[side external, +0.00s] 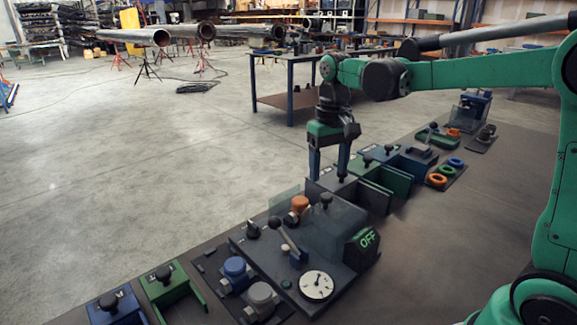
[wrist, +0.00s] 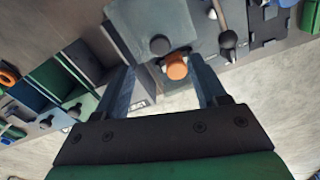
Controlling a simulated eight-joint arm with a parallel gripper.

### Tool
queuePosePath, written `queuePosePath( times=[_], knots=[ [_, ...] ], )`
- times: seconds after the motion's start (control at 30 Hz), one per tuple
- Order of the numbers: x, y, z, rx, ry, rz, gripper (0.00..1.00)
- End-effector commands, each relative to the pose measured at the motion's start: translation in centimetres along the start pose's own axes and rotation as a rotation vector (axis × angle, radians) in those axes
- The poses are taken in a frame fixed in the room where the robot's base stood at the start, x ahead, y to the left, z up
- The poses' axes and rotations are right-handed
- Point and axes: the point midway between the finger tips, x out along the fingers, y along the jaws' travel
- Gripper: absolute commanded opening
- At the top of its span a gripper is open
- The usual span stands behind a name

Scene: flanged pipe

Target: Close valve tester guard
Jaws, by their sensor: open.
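The valve tester (side external: 262,262) is a dark base with a dial gauge, a lever and a green "OFF" display. Its guard (side external: 340,228) looks like a smoky see-through box with a black knob (side external: 326,199) on top. An orange-capped part (side external: 299,203) stands beside it, uncovered. In the wrist view the guard (wrist: 135,20) is a grey panel with the round knob (wrist: 159,45), and the orange cap (wrist: 176,68) shows past its edge. My gripper (side external: 328,178) is open and empty, pointing down above and behind the guard. In the wrist view the knob and cap appear between its fingers.
Grey and green bins (side external: 375,190) with black knobs stand behind the tester, close to my fingers. Orange and blue rings (side external: 438,179) lie farther back. Blue and grey capped parts (side external: 236,268) are in front, with more bins (side external: 165,282) at the near left.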

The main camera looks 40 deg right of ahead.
Motion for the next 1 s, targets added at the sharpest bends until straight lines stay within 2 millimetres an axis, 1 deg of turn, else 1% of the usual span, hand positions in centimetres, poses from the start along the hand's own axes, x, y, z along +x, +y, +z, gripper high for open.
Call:
queuePosePath(
  times=[0.4,0.57,0.8,0.87,0.9,0.97,1.0],
  knots=[
    [4.6,0.0,-0.1,0.001,-0.001,0.000,0.65],
    [5.4,0.0,0.0,0.001,-0.001,0.000,0.65],
    [5.5,0.0,0.0,0.000,0.000,0.000,0.65],
    [5.5,0.0,0.0,0.000,0.000,0.000,0.48],
    [5.5,0.0,0.0,0.000,0.000,0.000,0.36],
    [5.4,0.0,0.0,0.000,0.000,0.000,0.19],
    [5.4,0.0,0.0,0.001,0.000,0.000,0.08]
  ],
)
